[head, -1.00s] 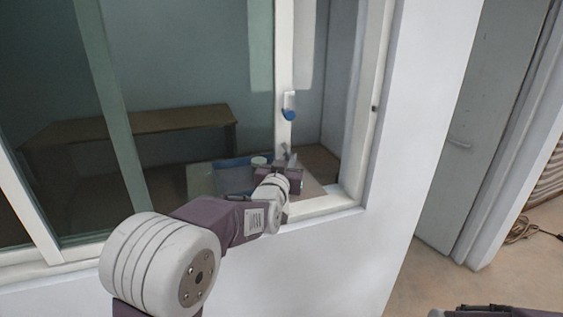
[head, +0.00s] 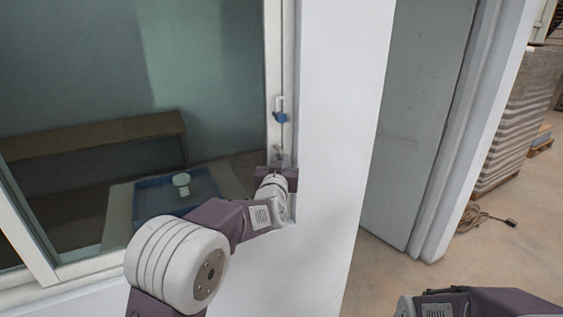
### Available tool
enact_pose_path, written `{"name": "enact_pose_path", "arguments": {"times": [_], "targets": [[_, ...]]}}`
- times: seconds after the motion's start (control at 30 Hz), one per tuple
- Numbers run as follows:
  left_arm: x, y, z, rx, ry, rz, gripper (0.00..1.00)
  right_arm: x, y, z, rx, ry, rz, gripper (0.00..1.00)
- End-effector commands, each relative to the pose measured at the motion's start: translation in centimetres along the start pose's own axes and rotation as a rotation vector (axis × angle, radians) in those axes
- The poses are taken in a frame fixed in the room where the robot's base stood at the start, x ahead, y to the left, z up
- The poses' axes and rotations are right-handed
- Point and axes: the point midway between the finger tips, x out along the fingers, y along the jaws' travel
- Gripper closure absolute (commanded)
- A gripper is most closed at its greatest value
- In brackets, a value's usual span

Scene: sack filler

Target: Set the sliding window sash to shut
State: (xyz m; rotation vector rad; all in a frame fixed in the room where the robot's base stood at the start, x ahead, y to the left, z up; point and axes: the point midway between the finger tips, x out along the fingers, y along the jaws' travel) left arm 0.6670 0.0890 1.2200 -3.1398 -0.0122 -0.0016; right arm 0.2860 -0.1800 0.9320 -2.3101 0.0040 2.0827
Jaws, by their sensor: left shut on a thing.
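The sliding window sash (head: 273,60) is a glazed panel with a pale upright stile at its right edge. The stile stands close beside the right window jamb (head: 289,60), with at most a thin line visible between them. A blue and white latch (head: 280,117) sits on the stile. My left gripper (head: 278,160) is at the stile below the latch, shut on a part of the sash. Its wrist hides the exact grip and the stile's lower end. Part of my right arm shows at the bottom right; its gripper is out of view.
Behind the glass are a brown bench (head: 95,137) and a blue tray (head: 155,197) with a pale green object (head: 181,180). Right of the white wall (head: 340,130) are a grey door (head: 400,150), a cable (head: 478,216) and stacked sheets (head: 515,120). Open floor lies below.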

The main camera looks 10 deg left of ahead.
Motion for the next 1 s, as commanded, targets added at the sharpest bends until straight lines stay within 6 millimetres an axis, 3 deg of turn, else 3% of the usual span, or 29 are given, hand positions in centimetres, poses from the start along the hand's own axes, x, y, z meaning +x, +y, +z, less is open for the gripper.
{"name": "enact_pose_path", "arguments": {"times": [0.47,0.5,1.0], "targets": [[-0.01,0.24,-0.05,0.001,0.0,0.005,1.0,0.02,0.0,0.01,0.0,0.0,0.0,0.66],[-0.01,0.24,-0.06,0.001,0.0,0.005,0.79,0.02,-0.01,0.01,0.0,0.0,0.0,0.66],[-0.04,0.14,0.02,0.0,-0.001,0.003,0.79,0.04,0.0,0.01,0.0,0.0,0.0,0.66]]}}
